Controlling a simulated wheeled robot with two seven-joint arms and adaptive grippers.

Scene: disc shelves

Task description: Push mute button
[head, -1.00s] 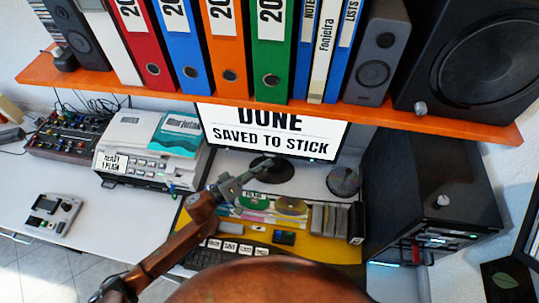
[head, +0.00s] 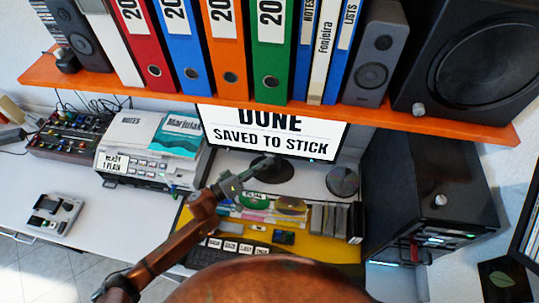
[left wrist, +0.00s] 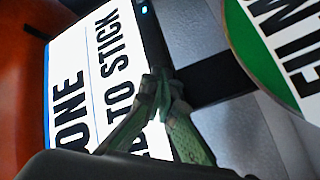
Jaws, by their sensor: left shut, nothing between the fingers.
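I cannot make out which button is the mute button. A row of white-labelled keys (head: 246,248) lies at the top of the dark keyboard on the yellow mat, its lettering too small to read surely. My left gripper (head: 266,164) is shut and empty, above the desk in front of the monitor (head: 273,146). Its green fingers meet at the tips in the left wrist view (left wrist: 160,82), in front of the screen. The screen reads "DONE, SAVED TO STICK". My arm hides part of the keyboard's left side. My right gripper is out of view.
An orange shelf (head: 150,92) with binders and speakers runs above the desk. Discs (head: 290,206) and dark cases lie beyond the keyboard. A mixer (head: 70,135) and a white device (head: 140,165) stand left, a black tower (head: 430,180) right.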

